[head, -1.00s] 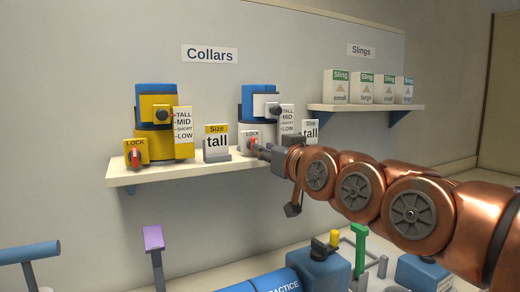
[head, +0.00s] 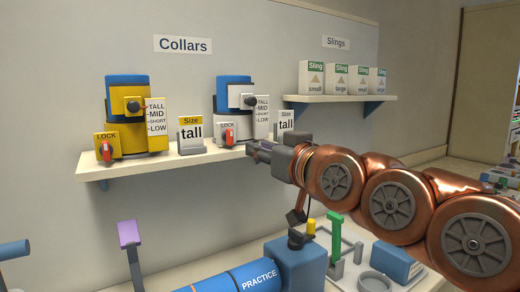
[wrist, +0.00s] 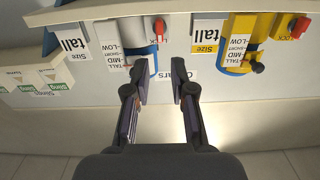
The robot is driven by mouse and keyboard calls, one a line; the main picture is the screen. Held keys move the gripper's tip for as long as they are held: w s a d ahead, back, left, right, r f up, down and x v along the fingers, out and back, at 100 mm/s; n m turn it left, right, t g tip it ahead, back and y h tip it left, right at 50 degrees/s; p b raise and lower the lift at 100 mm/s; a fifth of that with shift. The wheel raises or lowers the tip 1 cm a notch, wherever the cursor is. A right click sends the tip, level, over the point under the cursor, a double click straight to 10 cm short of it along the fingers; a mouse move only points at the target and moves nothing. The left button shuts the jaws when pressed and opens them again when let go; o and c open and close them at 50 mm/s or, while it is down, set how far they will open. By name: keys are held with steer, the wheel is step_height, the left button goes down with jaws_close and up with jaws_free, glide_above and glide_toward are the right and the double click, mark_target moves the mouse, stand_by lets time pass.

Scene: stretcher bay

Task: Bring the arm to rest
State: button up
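My arm reaches in from the right in the head view. My gripper (head: 256,152) is in front of the collar shelf's edge, just below and right of the red lock knob (head: 229,137) of the white collar unit. In the wrist view my gripper (wrist: 158,85) shows two fingers spread apart with nothing between them. The white collar unit (head: 233,104) has a blue top, a black knob and a scale. The yellow collar unit (head: 131,115) stands farther left with its own red lock knob (head: 106,151).
The collar shelf (head: 150,165) holds "tall" size cards (head: 191,134). A sling shelf (head: 340,99) holds several boxes at right. Below are a blue practice cylinder (head: 230,280), a green upright (head: 336,235) and a purple-topped post (head: 128,233).

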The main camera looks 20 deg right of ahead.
steer(key=s+a+f+g+h+p, duration=0.1)
steer(key=s+a+f+g+p, duration=0.3)
steer(key=f, duration=0.7)
steer(key=s+a+f+g+b, duration=0.1)
steer(key=s+f+g, duration=0.3)
steer(key=f, duration=0.7)
steer(key=s+d+f+m+g+h+p, duration=0.1)
steer(key=s+f+g, duration=0.4)
steer(key=s, duration=0.5)
steer(key=s+d+f+m+g+h+p, duration=0.1)
steer(key=s+f+g+p, duration=0.1)
steer(key=s+f+g, duration=0.4)
steer(key=s, duration=0.4)
steer(key=shift+d+f, duration=0.2)
steer(key=shift+d, duration=0.05)
